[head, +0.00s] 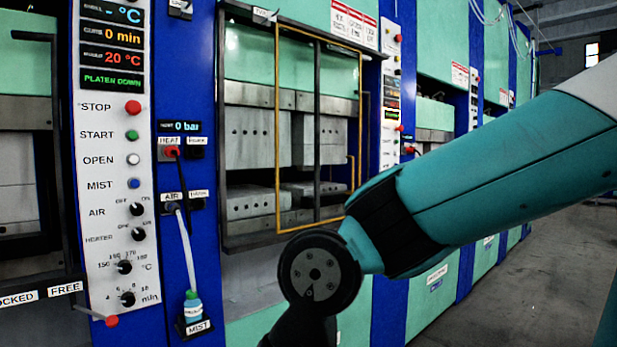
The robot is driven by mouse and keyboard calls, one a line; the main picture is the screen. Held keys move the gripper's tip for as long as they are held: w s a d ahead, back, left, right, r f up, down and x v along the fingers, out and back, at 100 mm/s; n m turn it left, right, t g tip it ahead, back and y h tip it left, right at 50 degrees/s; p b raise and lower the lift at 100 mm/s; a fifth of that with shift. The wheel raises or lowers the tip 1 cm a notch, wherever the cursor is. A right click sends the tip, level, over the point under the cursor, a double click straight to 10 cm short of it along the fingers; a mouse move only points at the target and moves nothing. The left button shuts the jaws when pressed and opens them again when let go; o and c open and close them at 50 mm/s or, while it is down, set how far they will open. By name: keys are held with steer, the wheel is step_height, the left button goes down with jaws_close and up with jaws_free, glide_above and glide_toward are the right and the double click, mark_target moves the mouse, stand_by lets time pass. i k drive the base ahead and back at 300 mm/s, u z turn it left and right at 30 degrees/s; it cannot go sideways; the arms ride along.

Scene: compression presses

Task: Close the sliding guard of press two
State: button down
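Press two (345,15) stands in the middle of the head view, with a small plate at its top left that seems to read TWO. Its sliding guard, a yellow-edged frame (278,130), stands across the middle and right of the press opening. A dark upright bar (317,130) runs down within the frame. The left strip of the opening is uncovered, and grey blocks (250,138) show there and through the frame. My arm comes in from the right, and its dark wrist joint is in front of the guard's lower right. My gripper is below the picture edge, out of sight.
A white control panel (118,200) with buttons and knobs is on the left. A blue column (182,80) beside it carries plugs and a hanging white hose (186,245). More presses line up to the right. Grey floor (530,270) is open at the right.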

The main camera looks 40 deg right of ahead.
mark_target(276, 25)
steer(key=i, duration=0.65)
steer(key=z, duration=0.75)
steer(key=i, duration=0.45)
steer(key=z, duration=0.4)
